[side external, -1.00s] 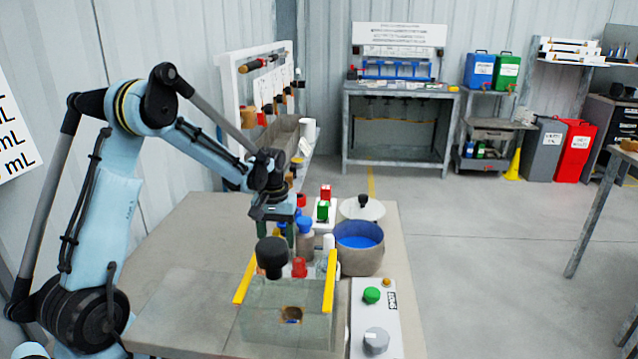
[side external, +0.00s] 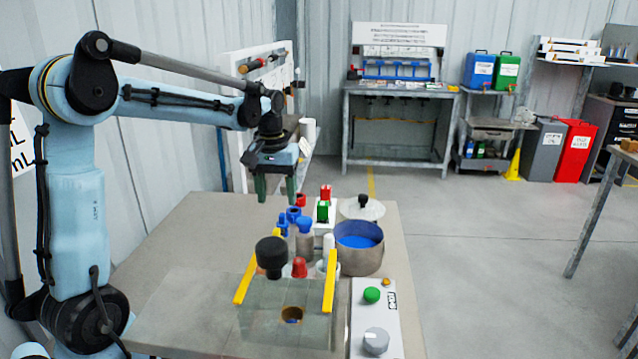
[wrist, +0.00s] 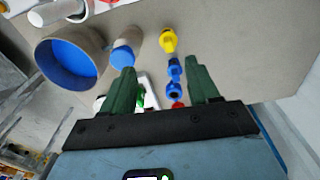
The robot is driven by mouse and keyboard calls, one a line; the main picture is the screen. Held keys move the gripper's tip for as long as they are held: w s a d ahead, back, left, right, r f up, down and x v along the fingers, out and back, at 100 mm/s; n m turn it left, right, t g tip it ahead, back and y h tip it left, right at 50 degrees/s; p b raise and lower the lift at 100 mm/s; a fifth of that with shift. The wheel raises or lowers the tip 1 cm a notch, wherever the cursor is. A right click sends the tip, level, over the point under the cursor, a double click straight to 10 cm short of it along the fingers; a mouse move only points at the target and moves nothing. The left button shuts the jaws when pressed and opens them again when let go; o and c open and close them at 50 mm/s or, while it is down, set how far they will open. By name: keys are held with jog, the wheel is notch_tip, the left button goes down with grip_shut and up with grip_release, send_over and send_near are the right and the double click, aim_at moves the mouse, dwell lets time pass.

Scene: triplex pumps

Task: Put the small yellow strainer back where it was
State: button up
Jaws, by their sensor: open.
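The small yellow strainer (wrist: 168,40) stands on the table in the wrist view, at the end of a row with two blue parts (wrist: 174,68) and a red part (wrist: 178,105).
A pot with blue contents (side external: 360,245) and a blue-capped bottle (side external: 305,240) stand right of the row. A clear block (side external: 285,325) with yellow side bars (side external: 245,280), a black knob (side external: 271,253) and a red cap (side external: 299,268) is in front. The left tabletop (side external: 180,265) is clear.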

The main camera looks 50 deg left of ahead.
jog(key=s+d+m+t, duration=0.3)
jog(key=s+d+m, duration=0.1)
jog(key=d, duration=0.4)
jog(key=s+d+m+t, duration=0.3)
jog(key=s+d+m, duration=0.1)
jog(key=d, duration=0.5)
jog(key=shift+s+f+t, duration=0.15)
jog(key=shift+s+t, duration=0.15)
jog(key=shift+s, duration=0.15)
jog(key=shift+d, duration=0.1)
